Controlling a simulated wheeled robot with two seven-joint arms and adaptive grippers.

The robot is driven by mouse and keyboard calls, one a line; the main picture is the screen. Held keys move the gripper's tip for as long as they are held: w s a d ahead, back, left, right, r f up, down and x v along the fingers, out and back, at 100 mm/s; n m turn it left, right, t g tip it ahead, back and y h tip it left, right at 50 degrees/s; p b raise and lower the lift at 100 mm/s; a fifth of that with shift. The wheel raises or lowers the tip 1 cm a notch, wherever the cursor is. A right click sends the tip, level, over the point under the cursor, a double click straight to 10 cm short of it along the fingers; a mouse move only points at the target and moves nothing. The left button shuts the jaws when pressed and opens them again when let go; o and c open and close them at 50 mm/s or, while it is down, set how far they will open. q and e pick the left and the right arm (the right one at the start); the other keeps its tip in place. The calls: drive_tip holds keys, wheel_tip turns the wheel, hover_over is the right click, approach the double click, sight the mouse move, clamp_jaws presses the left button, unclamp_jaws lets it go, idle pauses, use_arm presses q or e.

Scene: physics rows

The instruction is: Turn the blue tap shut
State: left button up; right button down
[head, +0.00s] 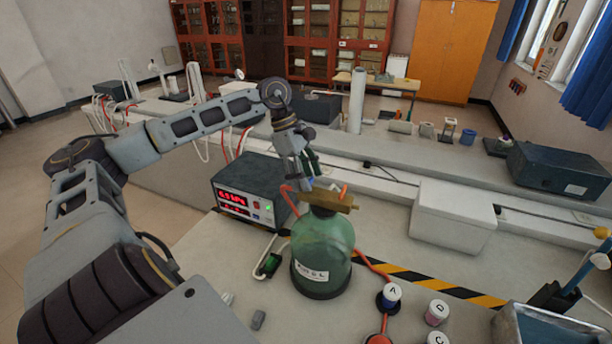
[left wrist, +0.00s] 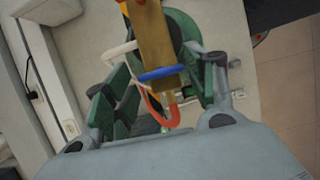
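A green glass bottle (head: 323,255) with a white label stands on the bench and carries a brass manifold (head: 328,199) on top. The blue tap (left wrist: 162,74) is a flat blue handle lying across the brass body in the left wrist view. In the head view it is mostly hidden by my gripper. My left gripper (head: 308,168) is just above the manifold's left part. In the left wrist view its green-padded fingers (left wrist: 158,78) are apart, one on each side of the brass body and blue handle. I cannot tell whether they touch it. My right gripper is not in view.
An orange tap (head: 344,190) sits on the manifold to the right. A dark box with a red display (head: 250,195) stands behind left. A white box (head: 453,215), lettered pots (head: 390,295) and a grey tray (head: 545,325) are to the right. Red tubing runs around the bottle.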

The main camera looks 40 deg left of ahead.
use_arm(q)
drive_tip(key=shift+o, duration=0.7)
drive_tip(key=v, duration=1.2)
idle(0.5)
